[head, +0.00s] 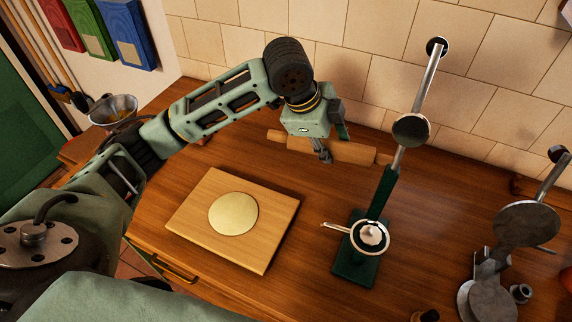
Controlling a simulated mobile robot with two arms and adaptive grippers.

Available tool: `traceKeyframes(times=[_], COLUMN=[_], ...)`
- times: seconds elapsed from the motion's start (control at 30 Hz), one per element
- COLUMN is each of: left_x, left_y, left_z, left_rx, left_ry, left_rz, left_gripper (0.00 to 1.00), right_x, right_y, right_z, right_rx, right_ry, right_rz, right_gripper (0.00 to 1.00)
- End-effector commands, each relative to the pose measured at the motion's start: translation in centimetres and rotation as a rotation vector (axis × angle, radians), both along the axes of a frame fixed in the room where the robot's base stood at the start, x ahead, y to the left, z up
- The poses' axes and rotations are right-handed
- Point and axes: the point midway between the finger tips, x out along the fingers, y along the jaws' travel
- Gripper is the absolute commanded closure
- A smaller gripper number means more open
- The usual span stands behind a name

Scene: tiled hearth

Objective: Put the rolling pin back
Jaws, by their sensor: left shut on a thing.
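The wooden rolling pin (352,152) is at the back of the worktop, near the tiled wall, lying roughly left to right with a slight tilt in the picture. My left gripper (326,154) reaches over it from above and is shut on its barrel. The gripper hides part of the pin. I cannot tell whether the pin rests on the worktop or is just above it. A wooden board (190,215) with a flat round of pale dough (233,213) lies in front of it. My right gripper is not in view.
A green stand (378,195) with a metal rod and a small white-filled pan (369,237) stands right of the board. Metal apparatus (526,224) is at the far right. A metal bowl (113,110) is at the left. Bare worktop (312,205) lies between board and stand.

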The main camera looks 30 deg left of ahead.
Motion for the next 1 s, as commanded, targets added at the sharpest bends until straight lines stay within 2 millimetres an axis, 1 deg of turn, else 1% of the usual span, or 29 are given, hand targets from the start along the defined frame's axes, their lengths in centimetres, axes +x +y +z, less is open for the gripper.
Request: traceKeyframes(times=[0.17, 0.27, 0.37, 0.6, 0.7, 0.83, 0.93, 1.0], left_x=[0.7, 0.9, 1.0, 1.4, 1.6, 1.8, 1.9, 1.8], left_y=[0.7, 1.7, 3.6, 9.0, 10.7, 12.0, 12.4, 12.4], left_z=[-0.5, -1.0, -2.0, -5.2, -6.3, -7.2, -7.6, -8.3], left_rx=[-0.002, 0.000, 0.003, 0.003, 0.003, 0.000, 0.000, 0.000], left_ry=[-0.003, -0.001, 0.000, 0.002, -0.001, -0.003, -0.005, -0.001], left_rz=[-0.064, -0.074, -0.072, -0.071, -0.073, -0.075, -0.077, -0.076], left_gripper=[0.95, 0.95, 0.95, 0.95, 0.95, 0.95, 0.95, 0.95], right_x=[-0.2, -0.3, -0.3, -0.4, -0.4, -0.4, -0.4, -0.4], right_y=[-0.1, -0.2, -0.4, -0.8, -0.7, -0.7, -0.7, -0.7], right_z=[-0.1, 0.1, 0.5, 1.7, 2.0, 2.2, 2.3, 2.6], right_rx=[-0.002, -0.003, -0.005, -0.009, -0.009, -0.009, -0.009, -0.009], right_ry=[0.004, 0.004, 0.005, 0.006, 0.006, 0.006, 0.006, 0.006], right_rz=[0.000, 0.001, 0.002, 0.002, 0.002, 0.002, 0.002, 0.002], right_gripper=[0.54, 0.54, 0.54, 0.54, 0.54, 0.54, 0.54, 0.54])
